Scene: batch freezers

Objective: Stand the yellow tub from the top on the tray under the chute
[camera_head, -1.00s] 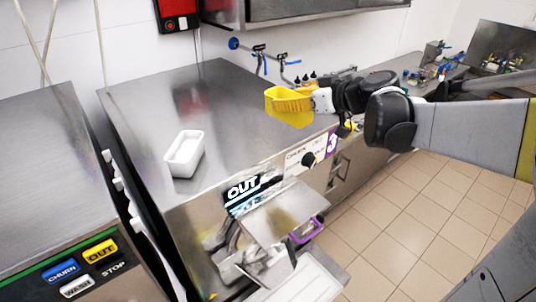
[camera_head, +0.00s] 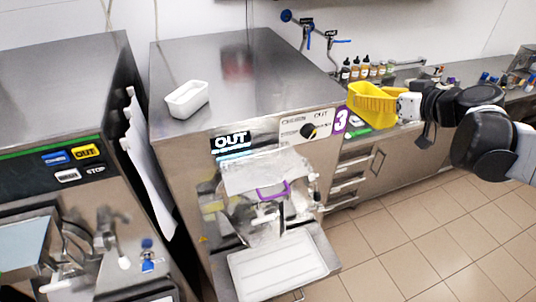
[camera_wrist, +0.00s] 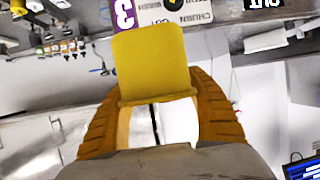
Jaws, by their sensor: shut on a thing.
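The yellow tub (camera_head: 373,103) is in my gripper (camera_head: 402,106), held in the air off the right front corner of the freezer marked 3. In the wrist view the tub (camera_wrist: 152,62) sits between the two orange fingers of my gripper (camera_wrist: 158,112), which are shut on it. The tray (camera_head: 277,266) is a pale ribbed shelf low at the freezer's front. The chute (camera_head: 264,176) is above the tray, with a purple handle on its front. The tub is above and to the right of the tray, well apart from it. No tub stands on the tray.
A white tub (camera_head: 188,98) stands on the steel top of the freezer (camera_head: 260,62). A second freezer (camera_head: 52,90) stands at the left. A counter with several bottles (camera_head: 362,68) is behind my gripper. Open tiled floor (camera_head: 420,240) lies to the right.

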